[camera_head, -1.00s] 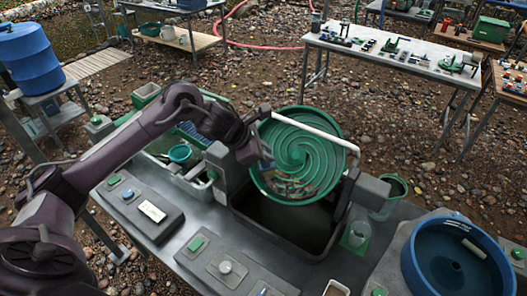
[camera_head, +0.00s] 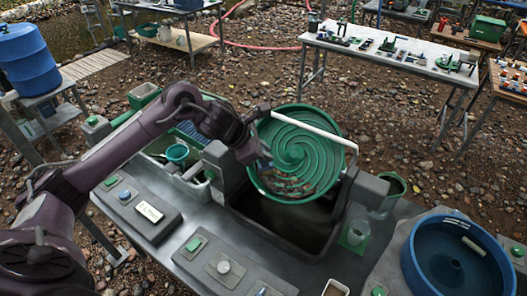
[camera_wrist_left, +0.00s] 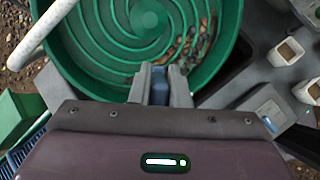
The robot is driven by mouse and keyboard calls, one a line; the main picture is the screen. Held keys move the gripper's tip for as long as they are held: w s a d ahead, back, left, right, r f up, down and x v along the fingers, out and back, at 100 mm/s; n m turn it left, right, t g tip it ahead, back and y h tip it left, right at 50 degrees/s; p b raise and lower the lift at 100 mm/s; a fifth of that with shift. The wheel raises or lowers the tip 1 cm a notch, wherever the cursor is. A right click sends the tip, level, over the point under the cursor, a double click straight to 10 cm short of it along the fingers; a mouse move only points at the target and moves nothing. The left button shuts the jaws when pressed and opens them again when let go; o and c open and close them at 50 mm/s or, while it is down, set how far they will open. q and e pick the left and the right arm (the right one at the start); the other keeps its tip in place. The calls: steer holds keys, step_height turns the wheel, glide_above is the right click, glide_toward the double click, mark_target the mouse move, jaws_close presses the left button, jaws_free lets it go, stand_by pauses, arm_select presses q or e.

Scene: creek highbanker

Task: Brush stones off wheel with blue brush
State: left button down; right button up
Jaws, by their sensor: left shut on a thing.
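The green spiral wheel (camera_head: 308,146) stands tilted in its dark frame over a dark tub on the grey bench. Brown stones (camera_head: 287,186) lie along its lower rim; they also show in the wrist view (camera_wrist_left: 190,42), right of the fingers. My left gripper (camera_head: 262,160) is at the wheel's lower left edge. In the left wrist view its fingers (camera_wrist_left: 161,84) are shut on the blue brush (camera_wrist_left: 160,92), of which only a small part shows between them. Whether the bristles touch the wheel I cannot tell. My right gripper is out of view.
A white pipe (camera_head: 318,130) crosses the wheel's upper right. The dark tub (camera_head: 310,240) lies below the wheel. A blue round basin (camera_head: 410,262) stands at right, a clear cup (camera_head: 358,234) beside the tub. Control boxes (camera_head: 146,212) line the bench's left front.

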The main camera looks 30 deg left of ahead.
arm_select(q)
steer(key=shift+w+f, duration=0.2)
steer(key=shift+d, duration=0.1)
